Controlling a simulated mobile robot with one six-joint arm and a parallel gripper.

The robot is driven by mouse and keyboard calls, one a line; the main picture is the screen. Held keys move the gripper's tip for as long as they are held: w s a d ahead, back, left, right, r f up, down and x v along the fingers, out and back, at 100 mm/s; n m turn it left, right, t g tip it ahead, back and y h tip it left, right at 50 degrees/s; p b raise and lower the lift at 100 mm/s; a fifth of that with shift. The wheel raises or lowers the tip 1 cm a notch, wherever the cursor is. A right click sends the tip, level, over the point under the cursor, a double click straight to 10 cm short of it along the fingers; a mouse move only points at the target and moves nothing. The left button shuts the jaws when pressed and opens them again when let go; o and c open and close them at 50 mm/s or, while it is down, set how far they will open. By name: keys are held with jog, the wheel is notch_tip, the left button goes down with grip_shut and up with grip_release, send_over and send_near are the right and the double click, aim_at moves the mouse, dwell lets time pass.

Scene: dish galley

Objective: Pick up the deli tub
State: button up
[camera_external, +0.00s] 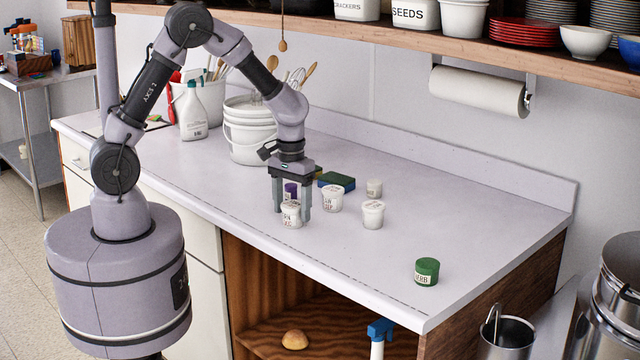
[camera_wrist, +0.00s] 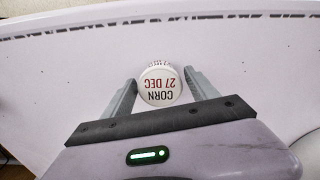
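A small white deli tub (camera_wrist: 160,86) shows in the wrist view with its lid towards the camera, marked CORN 27 DEC. It lies between the two fingertips of my gripper (camera_wrist: 161,75), with a narrow gap on each side. In the external view the tub (camera_external: 291,213) stands upright on the counter, and my gripper (camera_external: 292,205) points down over it with its fingers apart. More white tubs stand to the right, one close by (camera_external: 332,198), one farther right (camera_external: 373,214) and a smaller one behind (camera_external: 374,188).
A purple-topped container (camera_external: 291,190) stands just behind the fingers. A green tub (camera_external: 427,271) stands near the front right. White buckets (camera_external: 250,135) stand at the back left. The counter's right part (camera_external: 480,215) is clear.

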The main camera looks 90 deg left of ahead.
aim_at(292, 204)
jog(key=c, duration=1.1)
